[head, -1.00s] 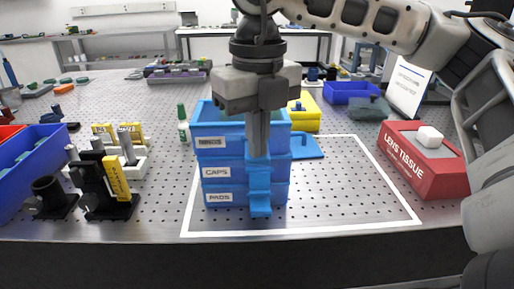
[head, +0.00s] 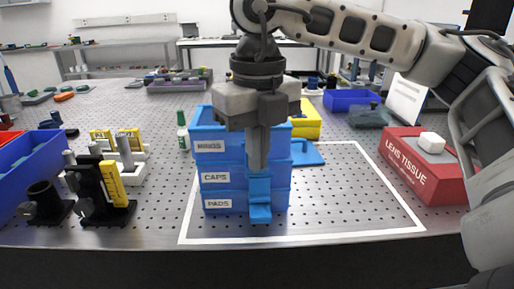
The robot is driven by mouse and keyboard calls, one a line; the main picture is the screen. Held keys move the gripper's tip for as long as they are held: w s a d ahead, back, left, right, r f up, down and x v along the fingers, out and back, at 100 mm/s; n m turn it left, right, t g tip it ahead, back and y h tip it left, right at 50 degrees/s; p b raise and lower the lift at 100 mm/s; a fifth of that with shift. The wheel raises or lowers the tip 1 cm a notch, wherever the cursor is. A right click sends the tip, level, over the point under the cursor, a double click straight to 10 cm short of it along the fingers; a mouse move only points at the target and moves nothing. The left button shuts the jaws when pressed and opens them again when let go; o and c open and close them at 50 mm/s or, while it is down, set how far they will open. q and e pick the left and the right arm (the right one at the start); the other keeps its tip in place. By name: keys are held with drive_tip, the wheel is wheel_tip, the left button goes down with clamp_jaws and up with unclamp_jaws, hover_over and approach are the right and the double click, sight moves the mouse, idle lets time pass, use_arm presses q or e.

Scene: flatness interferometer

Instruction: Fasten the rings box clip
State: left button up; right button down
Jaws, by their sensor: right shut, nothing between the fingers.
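The rings box (head: 209,146) is the top one of a stack of blue boxes, above the caps box (head: 216,178) and the pads box (head: 218,204). My right gripper (head: 258,167) points down at the front of the stack, its fingers shut and empty, covering the middle of the rings box's front. The rings box clip cannot be made out behind the fingers. Blue clip-like tabs (head: 260,196) show below the fingertips on the lower boxes. Whether the fingers touch the stack, I cannot tell. My left gripper is out of view.
A white outline (head: 330,236) on the perforated table surrounds the stack. A red lens tissue box (head: 405,172) stands right, a green-white bottle (head: 183,132) left of the stack, and black fixtures (head: 95,195) farther left. A flat blue piece (head: 307,154) lies behind right.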

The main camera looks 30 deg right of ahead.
wheel_tip(320, 180, up, 8)
drive_tip(key=p, duration=0.5)
drive_tip(key=shift+p, duration=0.3)
idle(0.5)
